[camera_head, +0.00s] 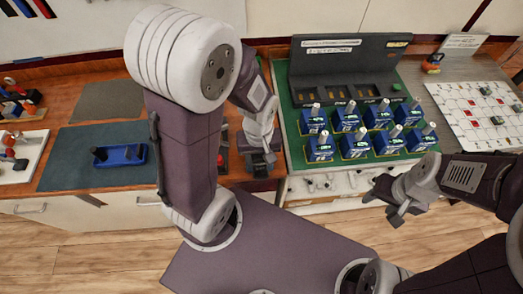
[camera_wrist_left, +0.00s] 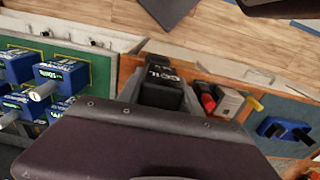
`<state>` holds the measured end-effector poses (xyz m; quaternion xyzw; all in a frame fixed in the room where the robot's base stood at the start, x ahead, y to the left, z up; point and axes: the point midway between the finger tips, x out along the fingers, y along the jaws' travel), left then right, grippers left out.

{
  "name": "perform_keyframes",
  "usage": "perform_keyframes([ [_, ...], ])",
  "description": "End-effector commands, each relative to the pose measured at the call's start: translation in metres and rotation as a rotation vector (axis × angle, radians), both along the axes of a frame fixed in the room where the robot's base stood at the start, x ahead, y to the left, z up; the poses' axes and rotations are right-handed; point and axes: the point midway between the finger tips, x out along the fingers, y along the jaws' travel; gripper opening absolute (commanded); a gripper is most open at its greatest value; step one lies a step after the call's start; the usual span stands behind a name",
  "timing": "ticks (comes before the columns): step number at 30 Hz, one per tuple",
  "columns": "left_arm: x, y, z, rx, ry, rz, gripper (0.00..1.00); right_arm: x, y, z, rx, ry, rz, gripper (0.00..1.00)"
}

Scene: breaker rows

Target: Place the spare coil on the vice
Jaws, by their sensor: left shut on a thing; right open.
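The spare coil (camera_wrist_left: 160,92) is a dark block with pale lettering, seen in the left wrist view between the fingers of my left gripper (camera_head: 262,162). That gripper is shut on it, over the bench near its front edge, left of the breaker panel. In the head view the coil is hard to tell from the dark fingers. What looks like the vice (camera_head: 120,155) is a low blue body with black jaws, on a dark mat at left; it also shows at the right of the left wrist view (camera_wrist_left: 285,130). My right gripper (camera_head: 397,197) is open and empty, in front of the bench.
Blue breakers (camera_head: 349,119) stand in two rows on a green panel (camera_head: 292,157). A red-handled tool (camera_wrist_left: 207,101) and a pale block (camera_wrist_left: 230,103) lie beside the coil. A white board (camera_head: 475,115) is at right. A grey mat (camera_head: 107,102) lies bare behind the vice.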

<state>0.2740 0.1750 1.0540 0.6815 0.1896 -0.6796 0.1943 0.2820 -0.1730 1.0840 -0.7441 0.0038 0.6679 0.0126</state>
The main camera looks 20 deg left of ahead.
Motion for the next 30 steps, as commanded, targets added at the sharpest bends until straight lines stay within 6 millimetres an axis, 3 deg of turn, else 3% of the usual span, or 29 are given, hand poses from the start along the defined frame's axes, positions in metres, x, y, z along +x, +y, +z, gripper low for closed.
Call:
perform_keyframes([
  [6,0.047,0.030,-0.033,0.000,0.004,0.006,0.00,0.000,0.000,0.006,0.000,0.000,0.000,0.51],
  [14,0.085,0.052,-0.059,0.000,0.000,0.001,0.00,0.000,0.000,0.012,0.000,0.000,0.000,0.51],
  [23,0.093,0.057,-0.069,-0.001,0.001,0.000,0.00,0.000,0.000,0.014,0.000,0.000,0.000,0.51],
  [30,0.092,0.057,-0.104,-0.001,0.001,0.000,0.00,0.000,0.000,0.020,0.000,0.000,0.000,0.51],
])
